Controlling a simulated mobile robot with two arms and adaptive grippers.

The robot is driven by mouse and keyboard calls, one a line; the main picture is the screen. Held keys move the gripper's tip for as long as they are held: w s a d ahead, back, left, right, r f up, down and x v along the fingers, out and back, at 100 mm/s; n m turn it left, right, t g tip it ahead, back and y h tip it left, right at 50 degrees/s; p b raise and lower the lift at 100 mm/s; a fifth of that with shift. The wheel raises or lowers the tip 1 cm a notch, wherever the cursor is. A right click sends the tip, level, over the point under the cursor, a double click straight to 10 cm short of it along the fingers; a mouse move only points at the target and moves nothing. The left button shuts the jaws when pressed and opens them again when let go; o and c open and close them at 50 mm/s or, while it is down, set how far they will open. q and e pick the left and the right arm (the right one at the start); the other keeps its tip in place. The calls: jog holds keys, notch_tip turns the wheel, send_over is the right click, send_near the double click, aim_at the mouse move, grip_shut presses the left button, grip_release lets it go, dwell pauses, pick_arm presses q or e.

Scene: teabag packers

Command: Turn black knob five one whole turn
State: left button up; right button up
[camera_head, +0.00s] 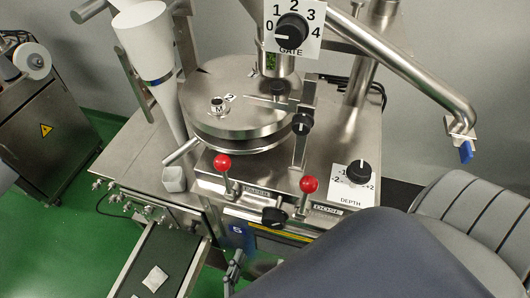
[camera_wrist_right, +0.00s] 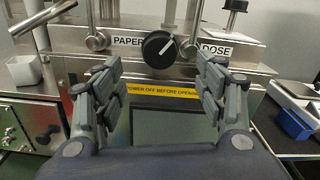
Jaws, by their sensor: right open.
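A black knob (camera_head: 274,217) sits on the front face of the machine, between the two red-topped levers. In the right wrist view the black knob (camera_wrist_right: 158,49) is between the PAPER and DOSE labels, its white line pointing up and to the right. A blue tag (camera_head: 240,233) with a mark like a 5 shows left of it. My right gripper (camera_wrist_right: 160,80) is open and empty, its fingers spread below and either side of the knob, apart from it. In the head view my dark right arm hides most of that gripper. My left gripper is out of view.
Other black knobs are the GATE knob (camera_head: 291,29), the DEPTH knob (camera_head: 359,171) and one on the upright bracket (camera_head: 302,124). Red-topped levers (camera_head: 222,162) (camera_head: 309,184) stand above the front face. A chute (camera_head: 160,262) holds a teabag.

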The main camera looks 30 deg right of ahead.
aim_at(272, 225)
jog(key=p+x, duration=0.2)
jog(key=x, duration=0.6)
jog(key=shift+r, duration=0.15)
jog(key=shift+w+d+p, duration=0.3)
jog(key=shift+p, duration=0.05)
jog(key=shift+w+d, duration=0.15)
jog(key=shift+c, duration=0.6)
jog(key=c, duration=0.9)
jog(key=shift+c, duration=0.2)
